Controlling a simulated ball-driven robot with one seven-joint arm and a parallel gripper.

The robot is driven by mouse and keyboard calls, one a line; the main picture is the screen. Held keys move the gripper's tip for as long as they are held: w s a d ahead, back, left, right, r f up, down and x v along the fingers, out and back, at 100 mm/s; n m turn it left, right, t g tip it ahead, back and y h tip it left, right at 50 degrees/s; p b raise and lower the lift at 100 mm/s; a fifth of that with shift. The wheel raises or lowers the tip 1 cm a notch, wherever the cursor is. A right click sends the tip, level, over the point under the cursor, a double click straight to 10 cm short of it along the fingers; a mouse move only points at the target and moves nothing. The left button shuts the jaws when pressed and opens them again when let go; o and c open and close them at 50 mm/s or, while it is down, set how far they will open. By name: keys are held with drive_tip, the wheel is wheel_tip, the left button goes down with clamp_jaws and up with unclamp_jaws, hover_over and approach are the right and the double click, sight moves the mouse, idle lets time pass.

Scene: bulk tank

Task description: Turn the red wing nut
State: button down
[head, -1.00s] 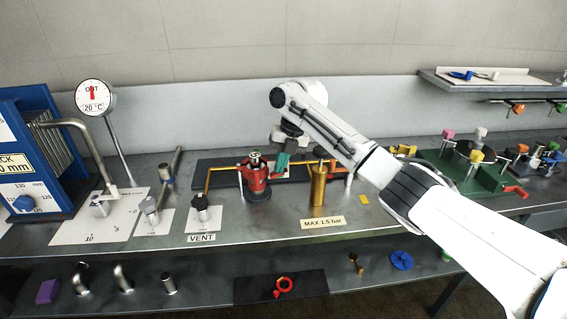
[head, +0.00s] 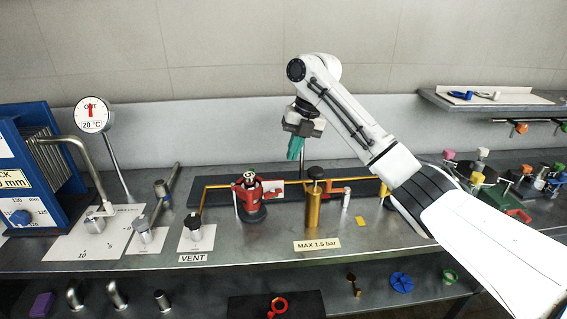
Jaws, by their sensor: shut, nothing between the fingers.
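A red fitting (head: 250,197) with upright wing-like sides and a pale top stands on a dark round foot on the bench, joined to a yellow pipe. It looks like the wing nut's place, but I cannot tell its separate parts at this size. My gripper (head: 295,152), with teal fingers, hangs in the air above and to the right of it, clear of the fitting. The fingers point down, look shut together and hold nothing.
A brass cylinder (head: 314,208) with a black knob stands right of the fitting. A small red part (head: 333,190) sits behind it. A black-knobbed vent valve (head: 195,232) is at left. A dial gauge (head: 92,114) rises behind. The bench front is mostly clear.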

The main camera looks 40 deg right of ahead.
sight(279, 191)
drive_tip(key=c, duration=1.7)
unclamp_jaws()
drive_tip(key=shift+s+d+r, duration=0.15)
drive_tip(key=shift+r, duration=0.1)
drive_tip(key=shift+c, duration=0.2)
drive_tip(key=shift+o, duration=1.5)
drive_tip(key=shift+m, duration=0.8)
drive_tip(key=shift+o, duration=1.4)
drive_tip(key=m, duration=0.2)
drive_tip(key=a+m, duration=0.1)
drive_tip(key=shift+w+f+m+h+p, duration=0.2)
drive_tip(key=shift+w+m+h+p, duration=0.1)
drive_tip(key=shift+h+p, duration=0.1)
drive_tip(key=o, duration=0.3)
drive_tip(key=m, duration=0.2)
drive_tip(key=a+m, duration=0.1)
drive_tip(key=m, duration=0.1)
drive_tip(key=shift+w+f+g+h, duration=0.2)
drive_tip(key=shift+g+h, duration=0.2)
drive_tip(key=f+m+p, duration=0.1)
drive_tip(key=f+m, duration=0.3)
drive_tip(key=w+a+f+m+h, duration=0.1)
drive_tip(key=f+m, duration=0.3)
drive_tip(key=f+m+h+p, duration=0.1)
drive_tip(key=f+m, duration=0.2)
drive_tip(key=m, duration=0.1)
drive_tip(key=shift+w+a+f+g+p, duration=0.2)
drive_tip(key=shift+w+f+g+p, duration=0.1)
drive_tip(key=shift+w+f, duration=0.1)
drive_tip(key=shift+c, duration=0.3)
